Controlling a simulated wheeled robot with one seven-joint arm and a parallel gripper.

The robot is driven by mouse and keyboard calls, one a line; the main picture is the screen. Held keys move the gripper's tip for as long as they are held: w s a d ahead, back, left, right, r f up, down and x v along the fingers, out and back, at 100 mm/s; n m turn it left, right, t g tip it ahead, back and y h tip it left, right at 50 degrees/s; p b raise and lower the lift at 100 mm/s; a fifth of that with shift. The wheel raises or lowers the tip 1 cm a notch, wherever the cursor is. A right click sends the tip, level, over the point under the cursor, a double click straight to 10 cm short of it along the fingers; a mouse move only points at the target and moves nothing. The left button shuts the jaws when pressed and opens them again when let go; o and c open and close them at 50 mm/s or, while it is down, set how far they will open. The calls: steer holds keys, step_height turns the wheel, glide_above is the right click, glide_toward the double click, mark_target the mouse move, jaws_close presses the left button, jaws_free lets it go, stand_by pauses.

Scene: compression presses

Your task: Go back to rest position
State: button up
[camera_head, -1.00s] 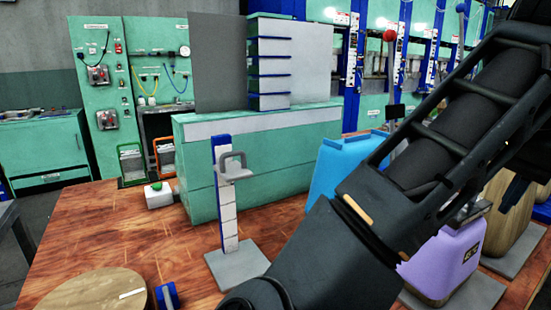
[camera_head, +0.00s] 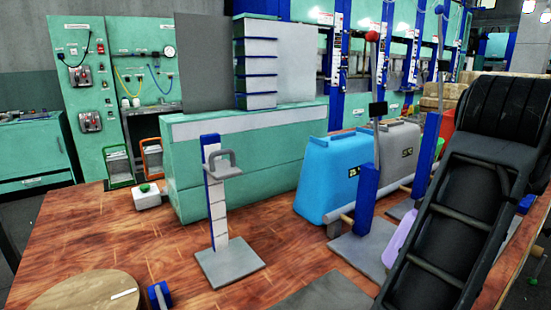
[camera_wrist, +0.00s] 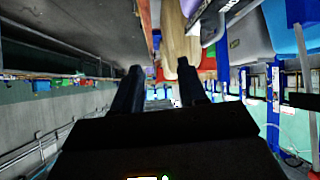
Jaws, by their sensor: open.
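My gripper (camera_wrist: 163,92) shows in the wrist view with its two dark fingers apart and nothing between them. The wrist picture is turned about, with machines and a wall beyond the fingers. In the head view my black arm fills the lower right, and my gripper is out of that picture. My arm hides part of a purple container (camera_head: 398,240) on the table.
The wooden table (camera_head: 110,240) bears a grey-based stand (camera_head: 217,205), a blue container (camera_head: 328,180), a grey container (camera_head: 398,150) and lever presses (camera_head: 368,190). A round wooden piece (camera_head: 80,292) lies at front left. A green machine (camera_head: 240,165) stands behind.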

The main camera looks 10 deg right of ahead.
steer(key=s+a+f+n+t+y, duration=0.2)
steer(key=s+a+f+n+t, duration=0.1)
steer(key=f+n, duration=0.3)
steer(key=s+a+f+n+t+y, duration=0.1)
steer(key=s+a+f+n+t, duration=0.25)
steer(key=f, duration=0.35)
steer(key=s+a+f+n+t+y, duration=0.2)
steer(key=s+a+f+n+t, duration=0.15)
steer(key=f+n, duration=0.3)
steer(key=s+a+f+m+y, duration=0.1)
steer(key=s+a, duration=0.4)
steer(key=s, duration=0.6)
steer(key=s+a+f+m+y, duration=0.2)
steer(key=s+a, duration=0.3)
steer(key=s, duration=0.6)
steer(key=shift+s+a+m+y, duration=0.3)
steer(key=shift+s+m+y, duration=0.1)
steer(key=shift+m+y, duration=0.35)
